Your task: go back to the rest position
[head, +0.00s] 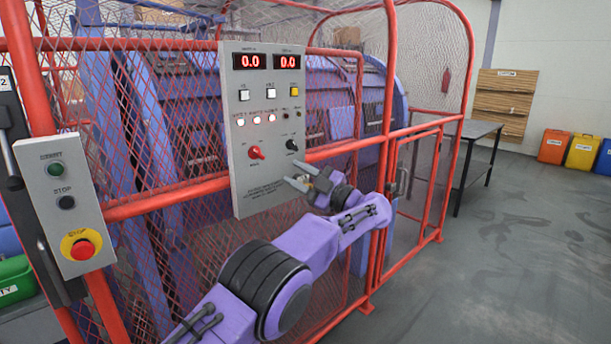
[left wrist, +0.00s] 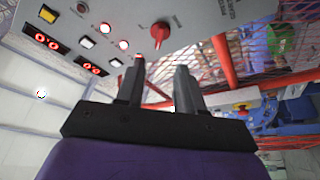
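My left gripper (head: 302,181) is in front of the lower right part of the grey control panel (head: 262,190), below its black knob (head: 291,144). Its two fingers are apart, with nothing between them. In the left wrist view the open fingers (left wrist: 160,68) point towards the panel (left wrist: 205,18), with the red knob (left wrist: 160,32) just beyond them. I cannot tell whether a fingertip touches the panel. In the head view the red knob (head: 256,153) is clear of the gripper. Both red displays (head: 249,61) read 0.0. My right gripper is not in view.
A red-framed mesh cage (head: 384,90) encloses the purple machine behind the panel. A button box (head: 62,205) with a red emergency stop stands at the left. A dark table (head: 478,130) and coloured bins (head: 583,152) stand at the right. The floor (head: 500,260) there is clear.

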